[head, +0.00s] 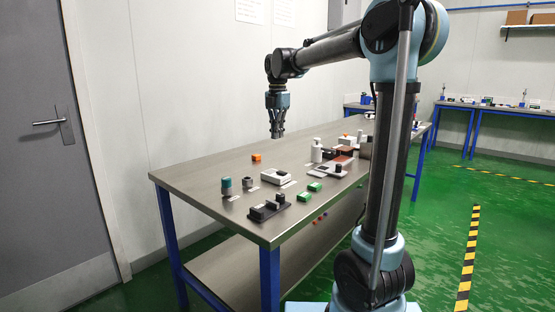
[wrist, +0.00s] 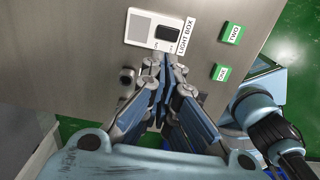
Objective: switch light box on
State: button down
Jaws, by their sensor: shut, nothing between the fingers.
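The light box (wrist: 143,28) is a white box with a pale grey panel and a dark switch (wrist: 167,33), lying at the top of the wrist view beside a "LIGHT BOX" label (wrist: 186,37). In the head view, the light box (head: 277,178) lies flat on the metal table. My gripper (head: 278,134) is shut and empty, pointing down above the table. In the wrist view, the fingertips of my gripper (wrist: 162,62) appear just below the light box's lower edge in the picture. I cannot tell whether the switch is on or off.
Two green blocks (head: 314,186) lie right of the light box. A black device (head: 268,208) and a teal-topped cylinder (head: 226,186) stand nearer the front. A small dark cylinder (wrist: 127,76) is near my fingers in the wrist view. An orange block (head: 257,157) lies behind. The table's left end is bare.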

aim_at(278, 175)
notch_tip(278, 175, down, 14)
jog(key=shift+r, duration=0.1)
dwell(0.5)
jog(key=shift+a+f, duration=0.1)
jog(key=shift+f, duration=0.15)
jog(key=shift+s+r, duration=0.1)
dwell(0.4)
jog(key=shift+s+d+r, duration=0.15)
jog(key=shift+s+d, duration=0.2)
jog(key=shift+d, duration=0.3)
notch_tip(278, 175, up, 14)
jog(key=w+a, duration=0.1)
jog(key=shift+w+a, duration=0.25)
jog(key=shift+a, duration=0.15)
